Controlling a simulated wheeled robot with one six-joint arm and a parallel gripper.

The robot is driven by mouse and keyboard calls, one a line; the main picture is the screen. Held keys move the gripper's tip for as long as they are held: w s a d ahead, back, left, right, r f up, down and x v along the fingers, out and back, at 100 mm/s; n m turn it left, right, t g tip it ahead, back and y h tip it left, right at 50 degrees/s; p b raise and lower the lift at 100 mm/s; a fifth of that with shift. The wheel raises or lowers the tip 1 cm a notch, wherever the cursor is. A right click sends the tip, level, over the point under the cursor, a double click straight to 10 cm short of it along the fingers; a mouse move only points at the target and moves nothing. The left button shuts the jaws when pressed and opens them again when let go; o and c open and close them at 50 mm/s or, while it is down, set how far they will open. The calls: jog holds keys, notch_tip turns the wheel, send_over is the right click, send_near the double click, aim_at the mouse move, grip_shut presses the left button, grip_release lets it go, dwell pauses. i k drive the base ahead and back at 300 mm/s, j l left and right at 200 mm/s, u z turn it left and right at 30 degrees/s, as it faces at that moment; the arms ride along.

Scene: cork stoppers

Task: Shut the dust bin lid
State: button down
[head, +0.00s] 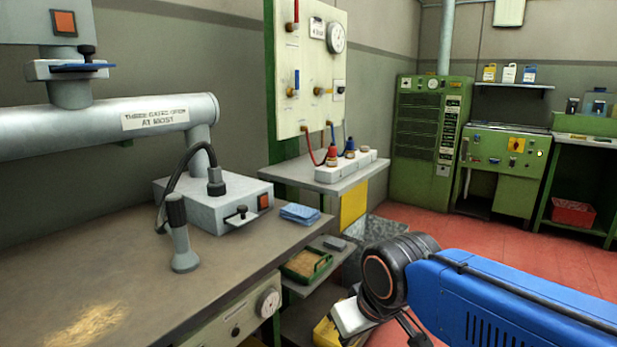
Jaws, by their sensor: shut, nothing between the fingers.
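A mottled grey metal bin (385,232), which looks like the dust bin, stands on the floor past the end of the bench. My arm covers its lower right part. I cannot clearly tell its lid from its body, or how far the lid stands open. My gripper (352,318) is low in the head view, in front of the bin and nearer to me. It is shut and empty, with its fingertips hard to make out. I cannot tell whether it touches anything.
The workbench (130,255) fills the left, with a grey duct (85,130) and a hose nozzle (180,235). A shelf with sockets (345,170) juts out above the bin. A green tray (306,265) sits lower. Red floor (490,250) is clear at right.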

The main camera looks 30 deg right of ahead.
aim_at(353, 206)
jog(key=i+l+u, duration=0.15)
jog(key=l, duration=0.2)
jog(key=i+l+u, duration=0.15)
jog(key=l, duration=0.25)
jog(key=l+u, duration=0.15)
jog(key=l, duration=0.25)
jog(key=i+l+u, duration=0.1)
jog(key=l, duration=0.3)
jog(key=i+l, duration=0.1)
jog(key=l, duration=0.4)
jog(key=i+l, duration=0.1)
jog(key=l, duration=0.35)
jog(key=i+l, duration=0.1)
jog(key=l, duration=0.4)
jog(key=i+l, duration=0.1)
jog(key=l, duration=0.4)
jog(key=i+l, duration=0.1)
jog(key=l, duration=0.35)
